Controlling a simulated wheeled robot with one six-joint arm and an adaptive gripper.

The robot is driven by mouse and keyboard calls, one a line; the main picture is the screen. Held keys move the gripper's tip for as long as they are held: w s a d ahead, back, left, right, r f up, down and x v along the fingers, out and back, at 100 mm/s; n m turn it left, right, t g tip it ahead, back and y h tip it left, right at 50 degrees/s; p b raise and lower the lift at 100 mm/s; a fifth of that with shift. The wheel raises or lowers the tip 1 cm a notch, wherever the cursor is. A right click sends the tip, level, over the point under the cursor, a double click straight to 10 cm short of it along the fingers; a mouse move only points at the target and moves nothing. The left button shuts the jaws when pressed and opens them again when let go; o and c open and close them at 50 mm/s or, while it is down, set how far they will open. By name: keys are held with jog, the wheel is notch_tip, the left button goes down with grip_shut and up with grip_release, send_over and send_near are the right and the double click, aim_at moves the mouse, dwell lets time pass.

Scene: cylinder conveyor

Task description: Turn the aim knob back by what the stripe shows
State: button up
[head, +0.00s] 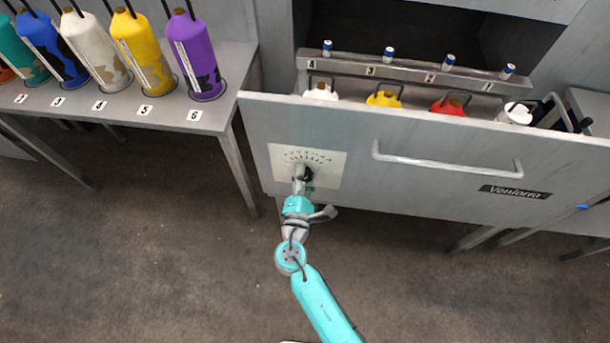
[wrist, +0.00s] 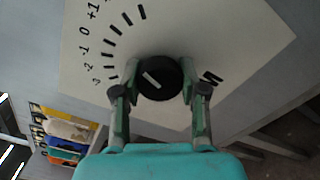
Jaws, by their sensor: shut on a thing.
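The aim knob (wrist: 172,88) is a round black dial with a short white pointer line, slanting toward the upper left in the wrist view. It sits on a pale scale plate (wrist: 240,40) with black ticks and numbers from -3 up to +1 visible at the left. My gripper (wrist: 161,93) is shut on the knob, one finger on each side. In the head view the knob (head: 308,174) is partly hidden by my gripper (head: 303,176), at the left of the drawer front. I cannot make out a stripe that gives an amount.
The grey drawer (head: 430,190) has a long handle (head: 450,164). Behind its front stand white (head: 321,92), yellow (head: 384,98), red (head: 448,106) and white (head: 515,114) cylinders. A table (head: 228,82) at the left holds several coloured cylinders. The floor in front is clear.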

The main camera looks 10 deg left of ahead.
jog(key=shift+m, duration=1)
jog(key=o, duration=1.2)
jog(key=shift+c, duration=0.2)
jog(key=shift+s, duration=0.1)
jog(key=s, duration=1.1)
jog(key=shift+s+a, duration=0.15)
jog(key=shift+s, duration=0.25)
